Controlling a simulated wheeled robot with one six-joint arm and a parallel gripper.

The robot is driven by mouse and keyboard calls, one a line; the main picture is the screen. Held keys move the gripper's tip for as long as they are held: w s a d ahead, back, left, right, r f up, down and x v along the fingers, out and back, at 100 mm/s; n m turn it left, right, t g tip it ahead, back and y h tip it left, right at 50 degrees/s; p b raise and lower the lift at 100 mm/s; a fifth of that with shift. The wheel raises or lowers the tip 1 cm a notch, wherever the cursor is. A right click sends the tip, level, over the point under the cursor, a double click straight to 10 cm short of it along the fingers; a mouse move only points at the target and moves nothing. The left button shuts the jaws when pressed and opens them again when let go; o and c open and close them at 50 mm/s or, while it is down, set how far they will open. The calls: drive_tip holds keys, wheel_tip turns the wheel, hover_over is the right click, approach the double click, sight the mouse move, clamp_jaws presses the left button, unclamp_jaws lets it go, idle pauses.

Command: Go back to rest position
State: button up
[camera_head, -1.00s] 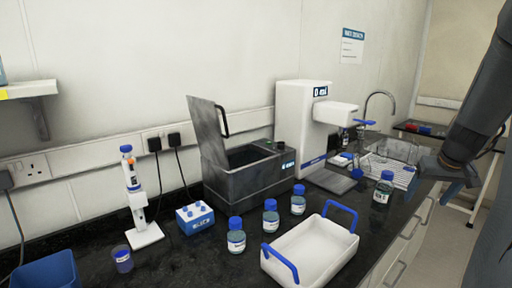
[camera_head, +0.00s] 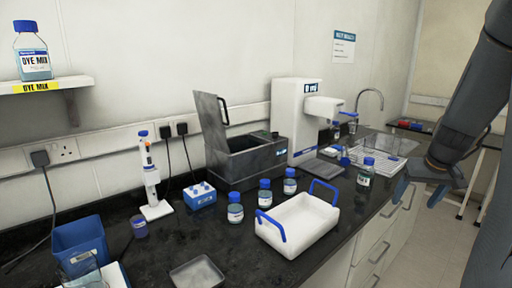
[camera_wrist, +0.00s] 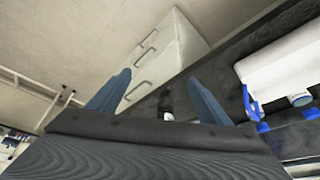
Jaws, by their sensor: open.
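My gripper (camera_head: 432,184) is at the right in the head view, off the front edge of the black counter (camera_head: 330,240). It is open and holds nothing. In the wrist view its two blue-grey fingers (camera_wrist: 158,95) stand apart, with drawers and floor seen beyond them. A blue-capped bottle (camera_head: 365,172) stands on the counter a little left of my gripper, apart from it.
A white tray with blue handles (camera_head: 299,224) stands near the front edge. Several small bottles, a grey bath with raised lid (camera_head: 248,160) and a white dispenser (camera_head: 296,118) line the counter. A dye mix bottle (camera_head: 33,55) is on the shelf. Floor (camera_head: 425,240) beside the drawers is clear.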

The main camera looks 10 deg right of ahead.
drive_tip(key=s+a+f+n+g+y, duration=0.1)
drive_tip(key=s+a+f, duration=0.1)
drive_tip(key=a, duration=0.9)
drive_tip(key=s+a+f+n+g, duration=0.1)
drive_tip(key=s+a+f, duration=0.1)
drive_tip(key=a, duration=1)
drive_tip(key=s+a+f+n+g, duration=0.1)
drive_tip(key=s+a+f+n, duration=0.1)
drive_tip(key=s+a, duration=0.7)
drive_tip(key=a, duration=0.3)
drive_tip(key=shift+s+f+y, duration=0.3)
